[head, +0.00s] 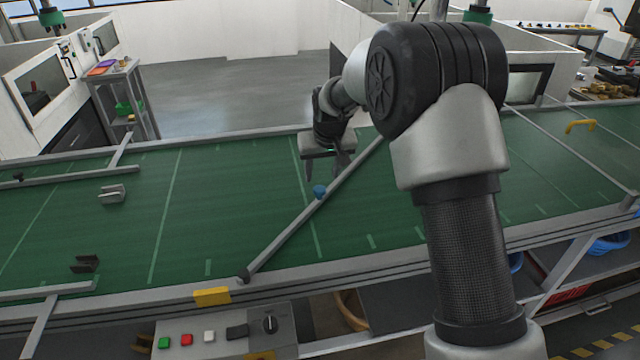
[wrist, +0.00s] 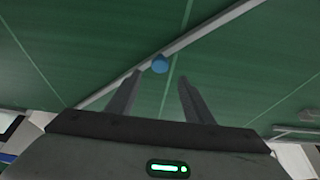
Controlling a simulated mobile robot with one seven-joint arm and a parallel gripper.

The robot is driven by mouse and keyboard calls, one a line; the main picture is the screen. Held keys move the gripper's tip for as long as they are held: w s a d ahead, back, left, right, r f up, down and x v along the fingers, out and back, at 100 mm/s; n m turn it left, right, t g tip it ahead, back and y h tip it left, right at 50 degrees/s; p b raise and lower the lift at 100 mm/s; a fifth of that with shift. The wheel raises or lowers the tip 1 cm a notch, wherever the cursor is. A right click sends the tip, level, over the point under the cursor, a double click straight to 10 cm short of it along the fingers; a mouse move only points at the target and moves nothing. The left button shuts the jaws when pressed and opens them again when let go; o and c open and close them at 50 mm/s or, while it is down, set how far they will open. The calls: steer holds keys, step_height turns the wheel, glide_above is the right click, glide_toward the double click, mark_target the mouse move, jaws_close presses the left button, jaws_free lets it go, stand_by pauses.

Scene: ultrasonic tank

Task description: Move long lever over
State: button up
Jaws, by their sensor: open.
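The long lever (head: 290,222) is a grey bar lying diagonally over the green conveyor belt, from a dark pivot at the near rail up toward the far right. It crosses the wrist view (wrist: 205,30) too. A blue knob (head: 320,192) sits on the lever; it also shows in the wrist view (wrist: 159,64). My gripper (head: 323,175) is open, fingers pointing down, just behind the knob in the head view. In the wrist view the knob appears just beyond the fingertips (wrist: 160,78), nearer the left finger. Contact cannot be told. My arm hides the lever's far end.
The green belt (head: 120,230) is mostly clear around the lever. Small grey (head: 112,194) and dark (head: 84,263) brackets lie at left. A yellow handle (head: 580,126) is at far right. A control panel (head: 225,335) with buttons stands below the near rail.

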mark_target(320, 189)
steer(key=x, duration=0.8)
steer(key=shift+p, duration=0.4)
steer(key=shift+c, duration=0.4)
jaws_close()
